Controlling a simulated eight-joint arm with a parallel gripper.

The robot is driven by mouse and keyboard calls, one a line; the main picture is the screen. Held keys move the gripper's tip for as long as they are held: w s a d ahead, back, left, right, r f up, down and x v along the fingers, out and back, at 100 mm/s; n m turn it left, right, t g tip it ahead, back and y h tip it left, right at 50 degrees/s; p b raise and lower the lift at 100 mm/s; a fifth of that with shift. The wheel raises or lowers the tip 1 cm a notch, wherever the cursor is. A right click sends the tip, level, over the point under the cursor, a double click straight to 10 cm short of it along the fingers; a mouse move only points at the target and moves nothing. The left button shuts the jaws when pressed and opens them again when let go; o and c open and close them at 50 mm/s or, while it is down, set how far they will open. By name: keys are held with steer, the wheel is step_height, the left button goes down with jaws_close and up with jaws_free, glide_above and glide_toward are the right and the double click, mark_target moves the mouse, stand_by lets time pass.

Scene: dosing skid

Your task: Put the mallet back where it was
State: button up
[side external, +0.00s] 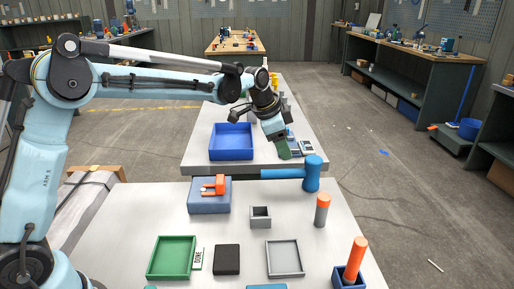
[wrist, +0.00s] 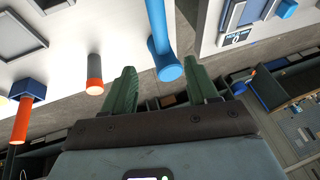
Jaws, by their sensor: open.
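The blue mallet (side external: 311,174) is at the far edge of the near table in the side view, its handle (side external: 281,174) pointing left and its head at the right. In the wrist view the mallet (wrist: 158,35) shows with its head (wrist: 169,72) nearest to me, just beyond the gap between my fingertips. My gripper (side external: 284,150) has green fingers and is beyond the mallet in the side view, over the far table's front part. In the wrist view my gripper (wrist: 164,80) is open with nothing between its fingers. I cannot tell what the mallet rests on.
The near table (side external: 130,215) holds a green tray (side external: 151,258), a grey tray (side external: 285,259), a black block (side external: 227,259), a blue block with an orange part (side external: 209,200) and orange-topped cylinders (side external: 321,211). A blue bin (side external: 231,142) stands on the far table left of my gripper.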

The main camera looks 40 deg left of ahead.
steer(key=s+a+r+n+t, duration=0.1)
steer(key=s+r+n, duration=0.1)
steer(key=s, duration=0.5)
steer(key=s+a+r+n, duration=0.1)
steer(key=s+r+n, duration=0.2)
steer(key=s, duration=0.4)
steer(key=s+a+f+n+t+y, duration=0.1)
steer(key=s+f+n, duration=0.3)
steer(key=s, duration=0.8)
steer(key=shift+s+f, duration=0.2)
steer(key=shift+f, duration=0.55)
